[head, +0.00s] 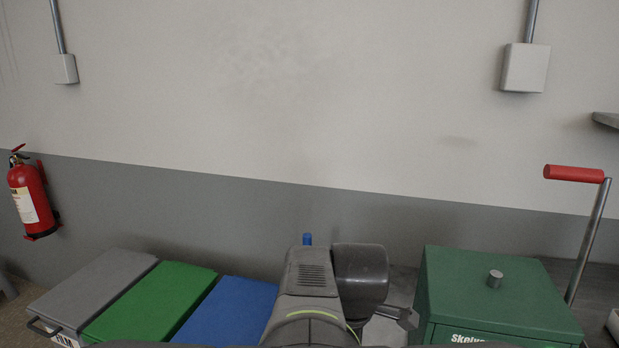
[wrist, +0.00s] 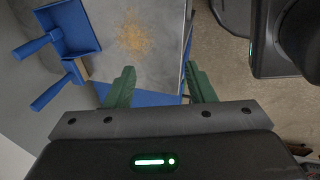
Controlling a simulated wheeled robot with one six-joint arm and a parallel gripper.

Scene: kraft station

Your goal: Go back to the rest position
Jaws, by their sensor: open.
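My gripper (wrist: 161,86) shows in the wrist view with its two green fingers spread apart and nothing between them. The fingers point over a grey surface (wrist: 155,72) with blue edges, which carries a patch of tan crumbs or dust (wrist: 133,36). In the head view my arm rises at the bottom centre, and my gripper cannot be made out there.
A blue dustpan (wrist: 78,28) and a brush with a blue handle (wrist: 52,95) lie left of the crumbs. Grey (head: 95,285), green (head: 150,303) and blue (head: 228,312) lids stand left of my arm. A green box (head: 490,295) and red-handled crank (head: 573,174) stand right. A fire extinguisher (head: 30,200) hangs far left.

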